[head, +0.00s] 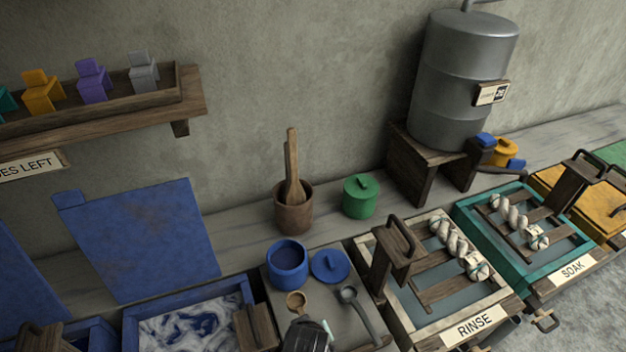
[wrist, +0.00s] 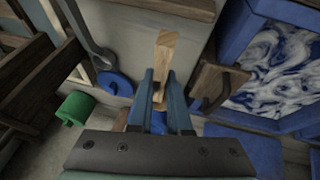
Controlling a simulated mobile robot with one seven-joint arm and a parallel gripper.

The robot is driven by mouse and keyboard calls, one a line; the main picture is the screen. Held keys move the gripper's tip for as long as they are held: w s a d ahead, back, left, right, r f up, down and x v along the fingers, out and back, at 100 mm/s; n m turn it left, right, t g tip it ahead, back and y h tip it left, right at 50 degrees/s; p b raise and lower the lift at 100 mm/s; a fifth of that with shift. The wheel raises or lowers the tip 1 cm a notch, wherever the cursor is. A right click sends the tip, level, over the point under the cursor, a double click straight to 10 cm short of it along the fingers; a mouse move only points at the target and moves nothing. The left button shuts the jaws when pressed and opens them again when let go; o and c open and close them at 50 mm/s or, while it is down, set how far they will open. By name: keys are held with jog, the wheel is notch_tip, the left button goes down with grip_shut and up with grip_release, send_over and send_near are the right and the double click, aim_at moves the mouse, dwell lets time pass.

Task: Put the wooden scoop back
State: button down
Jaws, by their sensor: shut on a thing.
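The wooden scoop (head: 296,300) shows its small round bowl in the head view, just in front of the open blue pot (head: 287,262). My gripper (head: 308,326) is at the bottom of that view, at the handle end of the scoop. In the wrist view my gripper (wrist: 163,100) is shut on the scoop's pale wooden handle (wrist: 165,48), which sticks out past the fingers. My fingers hide the scoop's bowl there. I cannot tell whether the scoop touches the grey board (head: 320,292).
The blue lid (head: 331,265) and a grey ladle (head: 357,312) lie right of the scoop. A brown crock (head: 293,212) with wooden sticks and a green lidded pot (head: 360,197) stand behind. A blue dye vat (head: 190,325) is left, the rinse tray (head: 440,285) right.

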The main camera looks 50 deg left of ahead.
jog(key=shift+f, duration=3.05)
jog(key=shift+f+b, duration=0.2)
jog(key=shift+b, duration=0.15)
jog(key=c, duration=0.9)
grip_release()
jog(key=shift+o, duration=0.2)
jog(key=p+v, duration=0.1)
jog(key=v, duration=1.1)
jog(key=shift+r+p, duration=0.2)
jog(key=shift+p, duration=0.15)
